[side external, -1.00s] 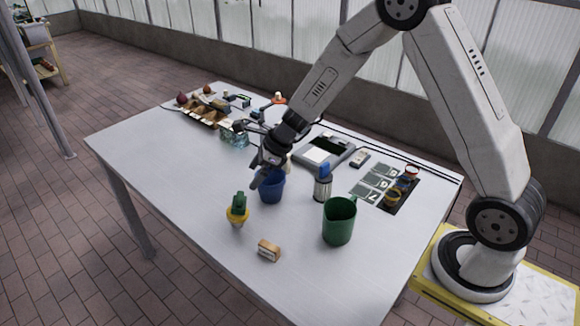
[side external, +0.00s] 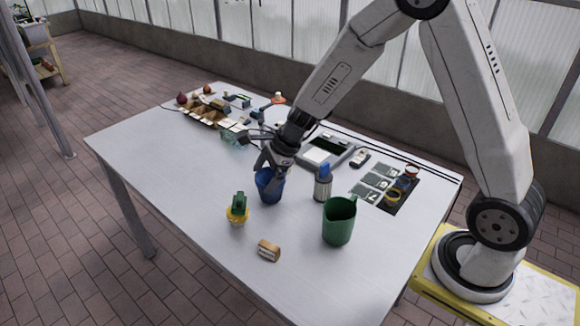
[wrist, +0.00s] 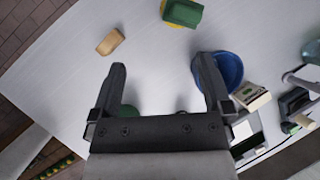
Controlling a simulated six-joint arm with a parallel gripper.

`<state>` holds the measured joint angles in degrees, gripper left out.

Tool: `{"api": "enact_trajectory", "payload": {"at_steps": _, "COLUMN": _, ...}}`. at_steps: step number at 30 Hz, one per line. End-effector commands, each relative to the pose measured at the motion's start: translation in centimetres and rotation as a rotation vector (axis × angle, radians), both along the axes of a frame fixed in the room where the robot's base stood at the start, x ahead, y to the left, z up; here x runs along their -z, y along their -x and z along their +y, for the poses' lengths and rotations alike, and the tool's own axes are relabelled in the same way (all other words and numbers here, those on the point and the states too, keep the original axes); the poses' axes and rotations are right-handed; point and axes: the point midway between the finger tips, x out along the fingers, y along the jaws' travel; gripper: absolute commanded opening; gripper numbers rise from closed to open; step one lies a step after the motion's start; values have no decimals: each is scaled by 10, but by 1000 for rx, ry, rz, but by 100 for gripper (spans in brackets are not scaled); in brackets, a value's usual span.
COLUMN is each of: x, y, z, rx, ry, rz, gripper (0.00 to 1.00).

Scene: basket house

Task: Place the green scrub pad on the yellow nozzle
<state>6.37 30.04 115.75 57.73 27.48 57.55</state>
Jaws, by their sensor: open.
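The green scrub pad (side external: 239,201) rests on top of the yellow nozzle (side external: 237,216), near the front left of the table.
The blue pot (side external: 269,187) stands just below my gripper. A small tan block (side external: 269,250), a green mug (side external: 339,222) and a blue-topped jar (side external: 323,185) stand nearby. Several items crowd the back edge. The table's left part is clear.

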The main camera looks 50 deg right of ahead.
Motion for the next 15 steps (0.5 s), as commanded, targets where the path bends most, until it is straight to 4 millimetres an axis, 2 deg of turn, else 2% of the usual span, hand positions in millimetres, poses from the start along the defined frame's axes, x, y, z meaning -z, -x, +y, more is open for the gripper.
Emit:
{"api": "enact_trajectory", "payload": {"at_steps": 6, "x": -15, "y": 54, "z": 1, "rx": -492, "ry": 260, "rz": -92, "gripper": 100}}
{"api": "enact_trajectory", "payload": {"at_steps": 15, "x": -30, "y": 127, "z": -8, "rx": -1256, "ry": 596, "rz": -212, "gripper": 100}}
